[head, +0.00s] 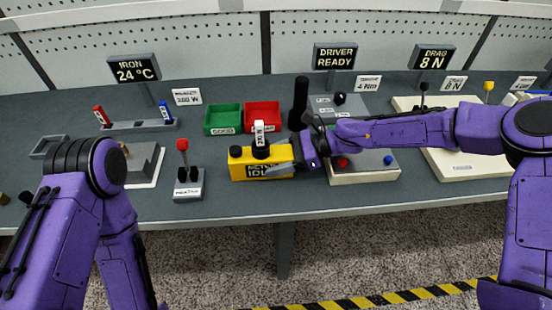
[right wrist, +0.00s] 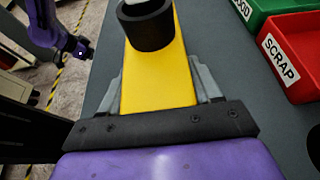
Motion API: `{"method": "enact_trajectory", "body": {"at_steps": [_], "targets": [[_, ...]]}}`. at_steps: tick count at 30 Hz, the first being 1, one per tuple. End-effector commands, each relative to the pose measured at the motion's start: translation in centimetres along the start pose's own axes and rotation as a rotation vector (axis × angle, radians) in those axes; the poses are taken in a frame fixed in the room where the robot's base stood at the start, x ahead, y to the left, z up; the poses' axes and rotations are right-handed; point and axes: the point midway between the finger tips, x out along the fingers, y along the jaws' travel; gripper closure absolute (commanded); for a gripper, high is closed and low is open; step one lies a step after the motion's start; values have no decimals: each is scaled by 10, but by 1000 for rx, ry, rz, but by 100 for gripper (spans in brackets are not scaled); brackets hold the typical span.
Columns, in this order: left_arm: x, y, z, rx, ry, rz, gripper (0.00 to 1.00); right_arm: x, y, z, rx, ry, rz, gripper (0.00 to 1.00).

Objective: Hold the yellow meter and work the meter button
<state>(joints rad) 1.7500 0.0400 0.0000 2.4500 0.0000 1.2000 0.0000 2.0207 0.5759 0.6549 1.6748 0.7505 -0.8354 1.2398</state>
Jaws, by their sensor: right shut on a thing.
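The yellow meter (head: 237,167) stands on the bench near its front edge, and its dark front display reads "IDLE" in its lower line. A black round collar (head: 260,151) with a white top sits on the meter; the collar also shows in the right wrist view (right wrist: 147,28). My right gripper (head: 283,167) is shut on the meter from the right, with one grey finger on each side in the right wrist view (right wrist: 158,85). My left arm hangs down at the left. Its small dark end (right wrist: 82,48) shows in the right wrist view, jaws unclear.
A green bin (head: 223,131) and a red scrap bin (head: 262,128) stand behind the meter. A black upright cylinder (head: 299,102) is behind my right gripper. A red-knobbed lever box (head: 188,188) stands to the left. Bare bench lies between it and the meter.

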Motion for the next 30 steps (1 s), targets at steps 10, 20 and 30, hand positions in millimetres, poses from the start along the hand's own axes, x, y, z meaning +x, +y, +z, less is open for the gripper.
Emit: {"method": "enact_trajectory", "body": {"at_steps": [10, 20, 30], "targets": [[0, 0, 0, 0, 0, 0, 100, 0, 1, -2, 1, 3, 2, 76], [0, 0, 0, 0, 0, 0, 100, 1, 1, -2, 1, 3, 3, 76], [0, 0, 0, 0, 0, 0, 100, 1, 2, -2, 1, 3, 4, 76]]}}
